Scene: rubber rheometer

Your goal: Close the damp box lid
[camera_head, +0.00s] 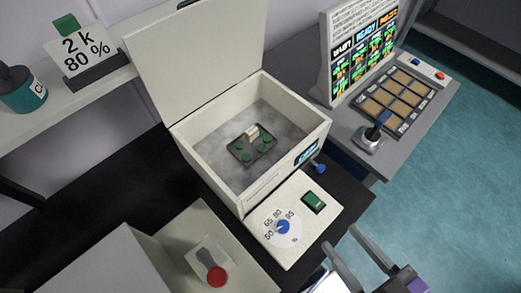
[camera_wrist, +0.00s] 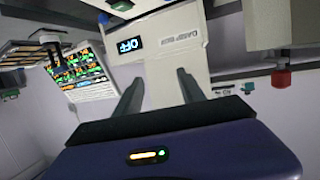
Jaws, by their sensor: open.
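The damp box (camera_head: 198,148) is a cream box standing on a dark surface, with its lid (camera_head: 200,45) raised open at the back. Inside, a dark tray (camera_head: 262,160) holds several green discs and a small pale block; whitish haze lies around it. A control panel with a blue dial (camera_head: 283,226) and a green switch (camera_head: 314,202) juts from the front. My gripper (camera_head: 338,235) is open and empty, to the right of this panel and well below the lid. In the wrist view, my gripper (camera_wrist: 160,74) faces the box front (camera_wrist: 180,60), which appears upside down with a lit display.
A pale unit with a red knob (camera_head: 217,276) is at the lower front. A shelf at left bears a sign (camera_head: 82,50) and a teal jar (camera_head: 22,90).

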